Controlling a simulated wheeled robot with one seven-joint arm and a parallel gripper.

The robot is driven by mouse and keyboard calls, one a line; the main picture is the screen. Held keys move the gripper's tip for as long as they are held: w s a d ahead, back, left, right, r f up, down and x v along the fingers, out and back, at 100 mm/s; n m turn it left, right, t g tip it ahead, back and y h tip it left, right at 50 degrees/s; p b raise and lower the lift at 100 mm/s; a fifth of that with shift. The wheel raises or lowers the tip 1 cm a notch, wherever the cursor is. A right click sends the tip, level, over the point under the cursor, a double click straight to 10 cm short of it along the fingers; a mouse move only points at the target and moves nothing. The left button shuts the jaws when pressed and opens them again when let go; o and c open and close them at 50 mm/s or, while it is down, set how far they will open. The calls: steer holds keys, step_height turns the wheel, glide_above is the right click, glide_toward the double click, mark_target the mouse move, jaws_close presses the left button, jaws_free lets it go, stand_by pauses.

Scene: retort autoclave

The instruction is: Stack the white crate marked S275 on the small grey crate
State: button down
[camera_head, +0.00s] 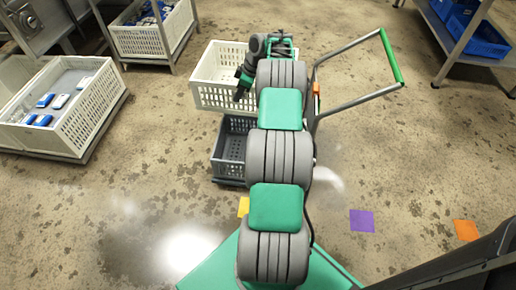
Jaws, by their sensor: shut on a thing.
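A white slatted crate (207,96) is in the upper middle of the head view, and its inside looks empty where it shows. No S275 mark is legible on it. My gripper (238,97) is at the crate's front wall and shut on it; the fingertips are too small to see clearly. The small grey crate (228,168) is just in front of and lower than the white crate, dark and open-topped. My arm hides its right side. The white crate's lower front edge overlaps the grey crate's back in the picture; I cannot tell whether they touch.
A trolley handle with a green grip (391,58) rises to the right of my arm. White crates with blue and white packs (95,112) stand at left, another (140,42) at upper left. A rack with blue bins (480,40) is at upper right.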

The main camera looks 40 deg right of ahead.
mark_target(246, 101)
steer(key=shift+n, duration=0.3)
steer(key=d+f, duration=0.1)
steer(key=f, duration=0.1)
steer(key=s+d+f+b, duration=0.1)
steer(key=shift+s+d+f, duration=0.1)
steer(key=shift+d+f, duration=0.1)
steer(key=shift+f, duration=0.15)
steer(key=shift+s+f, duration=0.2)
steer(key=s+a+f+b, duration=0.8)
steer(key=s+f, duration=0.3)
steer(key=f, duration=0.2)
steer(key=shift+a, duration=0.15)
steer(key=c, duration=1.5)
jaws_free()
steer(key=shift+a+f, duration=0.1)
steer(key=shift+f, duration=0.05)
